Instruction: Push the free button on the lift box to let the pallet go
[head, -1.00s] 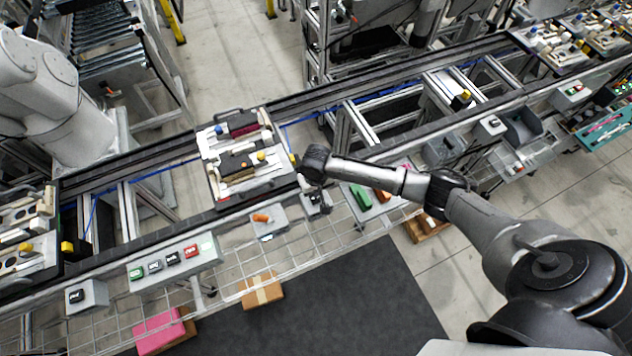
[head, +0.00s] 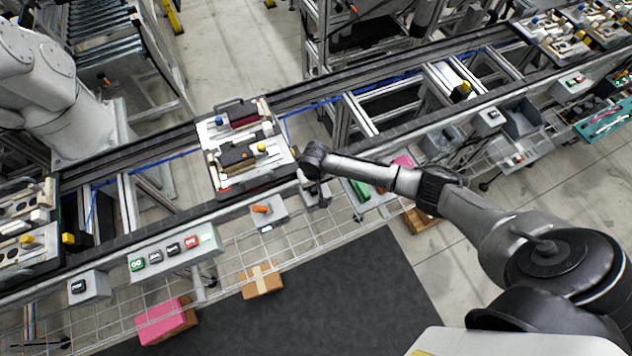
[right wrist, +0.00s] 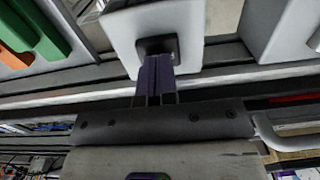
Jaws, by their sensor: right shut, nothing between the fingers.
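The lift box (head: 316,198) is a small grey box on the near edge of the conveyor, right of the orange-switch box. In the right wrist view the box (right wrist: 119,32) fills the top middle, with a black square button (right wrist: 158,44) on its face. My right gripper (right wrist: 154,88) is shut and empty, its fingertips at the button's lower edge; I cannot tell whether they touch it. In the head view the right gripper (head: 319,184) points down over the box and partly hides it. The pallet (head: 207,172), loaded with white, dark and crimson parts, sits on the conveyor. My left gripper is out of view.
A box with an orange switch (head: 262,210) stands just left. A panel with several coloured buttons (head: 172,257) is further left. Green and orange pieces (right wrist: 38,28) lie close beside the lift box. A wire mesh shelf (head: 230,262) runs below. A grey robot arm stands at the far left.

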